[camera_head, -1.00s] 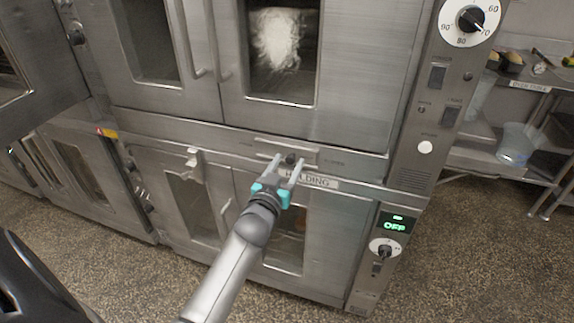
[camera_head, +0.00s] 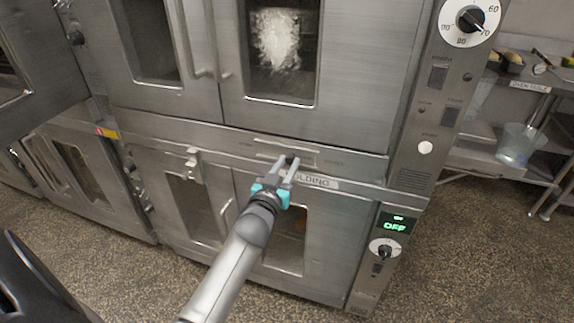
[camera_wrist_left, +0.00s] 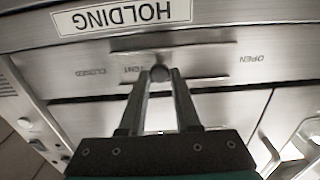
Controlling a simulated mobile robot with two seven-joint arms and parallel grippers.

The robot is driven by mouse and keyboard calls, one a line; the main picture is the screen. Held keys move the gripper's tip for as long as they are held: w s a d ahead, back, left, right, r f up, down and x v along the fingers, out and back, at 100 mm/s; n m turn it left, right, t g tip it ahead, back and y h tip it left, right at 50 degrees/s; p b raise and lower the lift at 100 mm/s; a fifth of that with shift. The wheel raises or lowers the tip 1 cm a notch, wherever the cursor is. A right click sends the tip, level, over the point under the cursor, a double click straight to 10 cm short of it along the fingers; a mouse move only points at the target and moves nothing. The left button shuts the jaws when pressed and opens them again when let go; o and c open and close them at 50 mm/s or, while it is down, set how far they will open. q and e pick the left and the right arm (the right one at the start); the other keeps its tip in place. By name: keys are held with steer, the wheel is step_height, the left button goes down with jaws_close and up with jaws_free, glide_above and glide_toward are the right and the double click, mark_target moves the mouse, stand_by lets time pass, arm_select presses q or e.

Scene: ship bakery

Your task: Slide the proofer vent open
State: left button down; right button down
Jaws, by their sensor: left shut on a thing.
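The vent's slider track (camera_head: 270,152) is a thin strip on the steel band between the upper and lower oven doors. In the left wrist view, which is upside down, its small round knob (camera_wrist_left: 159,68) sits a little nearer the CLOSED label (camera_wrist_left: 91,71) than the OPEN label (camera_wrist_left: 255,59). My left gripper (camera_head: 289,160) is at the track, its fingers shut on the knob; the fingers (camera_wrist_left: 160,75) also show in the left wrist view. The fingertips mostly hide the knob in the head view. My right gripper is not in view.
The HOLDING label (camera_head: 318,181) is just below the track. Lower door handles (camera_head: 226,214) stand out near my left arm. A control column with an OFF display (camera_head: 395,223) is to the right. A steel shelf with a clear container (camera_head: 518,143) is at the far right.

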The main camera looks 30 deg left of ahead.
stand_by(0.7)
arm_select(q)
steer(key=a, duration=0.2)
steer(key=s+a+p, duration=0.1)
steer(key=a, duration=0.2)
steer(key=s+a, duration=0.1)
steer(key=a, duration=0.1)
steer(key=shift+a+p, duration=0.35)
steer(key=shift+p, duration=0.05)
steer(key=c, duration=0.6)
jaws_free()
steer(key=shift+a, duration=0.1)
steer(key=shift+c, duration=0.2)
steer(key=p+v, duration=0.2)
steer(key=v, duration=1.3)
